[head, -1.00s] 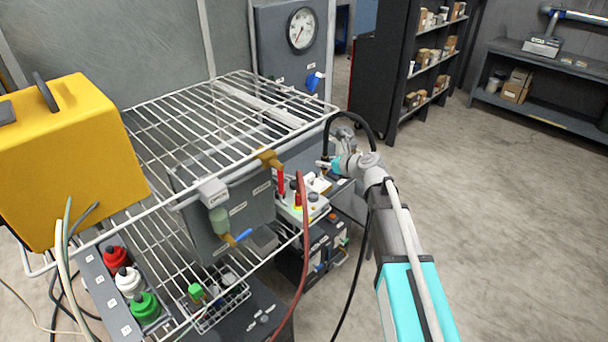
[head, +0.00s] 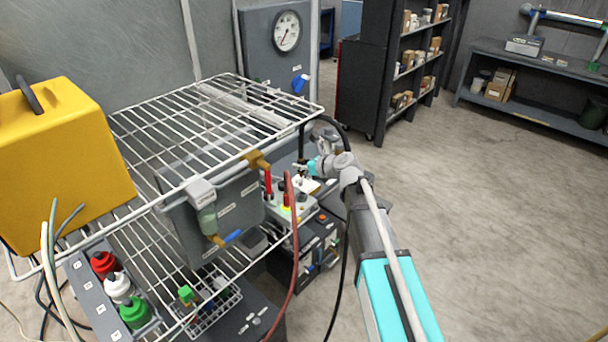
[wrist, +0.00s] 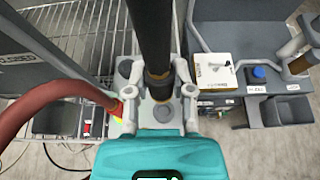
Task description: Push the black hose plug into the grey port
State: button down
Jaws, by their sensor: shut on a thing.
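The black hose plug (wrist: 158,85) stands between the two fingers of my gripper (wrist: 158,92) in the wrist view, with a brass-coloured band on it. My gripper is shut on it. The black hose (head: 342,270) arcs over my gripper and hangs down in the head view. A round grey fitting, apparently the grey port (wrist: 162,112), shows just below the plug in the wrist view. I cannot tell whether plug and port touch. In the head view my gripper (head: 312,167) is small beside the rack, and the plug's lower end is hard to make out.
A wire rack (head: 200,115) stands close left of my gripper. A red hose (head: 293,240) hangs nearby and passes left of the fingers in the wrist view. A white box (wrist: 215,70) and a blue knob (wrist: 260,73) lie to the right. Open floor (head: 470,200) is at right.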

aim_at(302, 173)
jog(key=shift+f+b, duration=1.5)
jog(key=shift+f, duration=0.25)
jog(key=shift+s, duration=0.1)
jog(key=shift+f, duration=0.25)
jog(key=shift+f+b, duration=2.25)
jog(key=shift+b, duration=0.25)
jog(key=shift+f+b, duration=0.5)
jog(key=shift+c, duration=2)
grip_release()
jog(key=shift+r, duration=0.15)
